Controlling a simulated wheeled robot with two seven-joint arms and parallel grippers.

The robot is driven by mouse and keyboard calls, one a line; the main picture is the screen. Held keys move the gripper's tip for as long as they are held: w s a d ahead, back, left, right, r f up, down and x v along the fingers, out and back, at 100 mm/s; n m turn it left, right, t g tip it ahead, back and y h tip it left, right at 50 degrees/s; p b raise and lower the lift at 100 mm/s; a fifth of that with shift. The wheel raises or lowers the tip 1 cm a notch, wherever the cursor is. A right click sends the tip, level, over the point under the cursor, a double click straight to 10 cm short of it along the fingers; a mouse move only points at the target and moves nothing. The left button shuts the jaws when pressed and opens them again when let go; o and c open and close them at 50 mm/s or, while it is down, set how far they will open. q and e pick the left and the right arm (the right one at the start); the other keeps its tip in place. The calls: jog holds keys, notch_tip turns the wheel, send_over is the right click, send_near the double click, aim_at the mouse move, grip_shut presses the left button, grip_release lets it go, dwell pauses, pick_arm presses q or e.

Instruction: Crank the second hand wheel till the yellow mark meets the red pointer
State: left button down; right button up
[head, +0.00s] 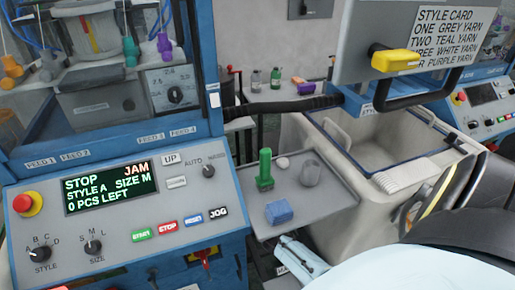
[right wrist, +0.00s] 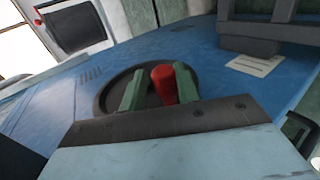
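In the right wrist view, a dark round hand wheel (right wrist: 112,88) with a red handle (right wrist: 163,80) sits on a blue machine face. My right gripper (right wrist: 158,90) has its two green fingers on either side of the red handle. The right finger is close to the handle, and a dark gap shows between the handle and the left finger. Neither the yellow mark nor the red pointer can be made out on the wheel. My left gripper is in neither view.
A control panel (head: 110,225) at the left reads STOP and JAM. A grey tray (head: 335,208) holds a green piece (head: 264,168) and a blue block (head: 279,212). A pale bin (head: 385,205) stands beside it. A style card (head: 447,35) hangs above.

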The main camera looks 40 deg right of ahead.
jog(key=shift+o, duration=1.1)
jog(key=shift+w+r, duration=0.1)
jog(key=shift+w, duration=0.05)
jog(key=shift+s, duration=0.25)
jog(key=p+v, duration=0.4)
jog(key=v, duration=0.9)
